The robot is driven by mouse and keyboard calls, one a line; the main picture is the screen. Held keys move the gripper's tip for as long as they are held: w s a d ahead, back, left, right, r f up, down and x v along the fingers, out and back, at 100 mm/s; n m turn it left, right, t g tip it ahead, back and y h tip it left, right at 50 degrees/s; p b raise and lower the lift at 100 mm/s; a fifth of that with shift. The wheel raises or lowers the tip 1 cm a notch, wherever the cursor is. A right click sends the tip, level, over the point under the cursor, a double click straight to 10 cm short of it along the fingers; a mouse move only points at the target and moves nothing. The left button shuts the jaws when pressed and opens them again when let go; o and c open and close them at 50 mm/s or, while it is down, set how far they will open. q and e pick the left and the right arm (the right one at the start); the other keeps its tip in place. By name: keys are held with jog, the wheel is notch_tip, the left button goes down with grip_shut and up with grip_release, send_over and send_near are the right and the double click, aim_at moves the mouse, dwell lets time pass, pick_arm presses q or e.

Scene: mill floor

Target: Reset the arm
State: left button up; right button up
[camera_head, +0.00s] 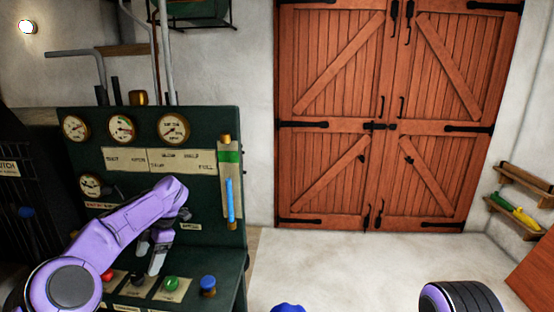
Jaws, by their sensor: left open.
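My left arm reaches in from the lower left, and my left gripper (150,256) hangs in front of the dark green control panel (205,200). Its two grey fingers point down, are apart and hold nothing. They are above the sloped desk of the panel, near a green button (172,284) and a black knob (138,279). Whether the fingers touch the panel I cannot tell. A red button (107,275) sits left of them and a blue button (208,285) right of them. My right gripper is not in view.
Round gauges (122,129) and a sight tube with blue fill (229,200) are on the upright panel. Closed red-brown double doors (335,160) stand behind open pale floor (350,265). A small wall rack (525,205) is at right. A partly cut-off blue object (287,308) shows at bottom.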

pick_arm(q)
notch_tip(320, 180, down, 11)
jog(key=m+t+y+b, duration=0.1)
jog(key=m+t+y, duration=0.35)
jog(key=y, duration=0.25)
jog(key=s+d+f+m+t+h+b, duration=0.25)
jog(key=s+f+m, duration=0.2)
jog(key=f, duration=0.35)
jog(key=s+d+f+m+t+h+b, duration=0.1)
jog(key=s+d+f+m+t, duration=0.3)
jog(key=f, duration=0.5)
jog(key=s+f+m+g+h+b, duration=0.1)
jog(key=s+f, duration=0.3)
jog(key=s, duration=0.7)
jog(key=s+a+f+m+g+h+b, duration=0.1)
jog(key=s+f+m, duration=0.3)
jog(key=s, duration=0.7)
jog(key=s+f+m+g+h+b, duration=0.2)
jog(key=s+f+m+g+b, duration=0.1)
jog(key=s, duration=0.9)
jog(key=shift+a+f+h, duration=0.35)
jog(key=shift+a+f, duration=0.05)
jog(key=shift+f, duration=0.05)
